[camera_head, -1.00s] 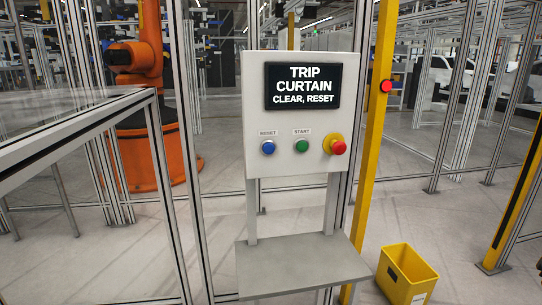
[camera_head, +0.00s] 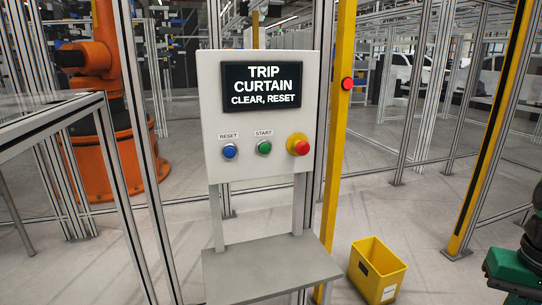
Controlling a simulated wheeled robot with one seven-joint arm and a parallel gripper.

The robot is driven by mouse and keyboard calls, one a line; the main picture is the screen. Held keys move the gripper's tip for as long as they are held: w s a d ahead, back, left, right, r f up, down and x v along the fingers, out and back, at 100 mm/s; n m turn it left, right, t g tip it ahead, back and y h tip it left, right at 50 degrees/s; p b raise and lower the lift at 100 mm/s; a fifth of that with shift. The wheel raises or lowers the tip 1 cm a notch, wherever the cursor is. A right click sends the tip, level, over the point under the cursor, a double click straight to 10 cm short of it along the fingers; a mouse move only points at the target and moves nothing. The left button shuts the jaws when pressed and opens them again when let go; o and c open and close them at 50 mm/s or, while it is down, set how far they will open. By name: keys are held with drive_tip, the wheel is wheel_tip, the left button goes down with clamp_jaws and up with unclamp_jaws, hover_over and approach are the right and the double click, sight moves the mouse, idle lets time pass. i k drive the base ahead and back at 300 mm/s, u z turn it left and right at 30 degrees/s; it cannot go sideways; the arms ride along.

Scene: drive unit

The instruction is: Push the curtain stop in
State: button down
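A red mushroom button (camera_head: 300,145) with a yellow collar sits at the lower right of the grey control panel (camera_head: 212,100). Another red button (camera_head: 347,83) sits on the yellow post (camera_head: 338,150) just right of the panel, higher up. I cannot tell from the picture whether either button is pushed in. The panel's display (camera_head: 262,86) reads "TRIP CURTAIN CLEAR, RESET". No gripper fingers show in this view.
A blue RESET button (camera_head: 229,151) and a green START button (camera_head: 264,147) are on the panel. A grey shelf (camera_head: 270,268) juts out below. A yellow bin (camera_head: 378,271) stands on the floor to the right. A dark and green object (camera_head: 515,262), unclear, enters at the right edge.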

sight(303, 147)
drive_tip(key=u, duration=0.1)
drive_tip(key=k, duration=1.3)
drive_tip(key=u, duration=0.5)
drive_tip(key=i, duration=1.55)
drive_tip(key=z, duration=0.1)
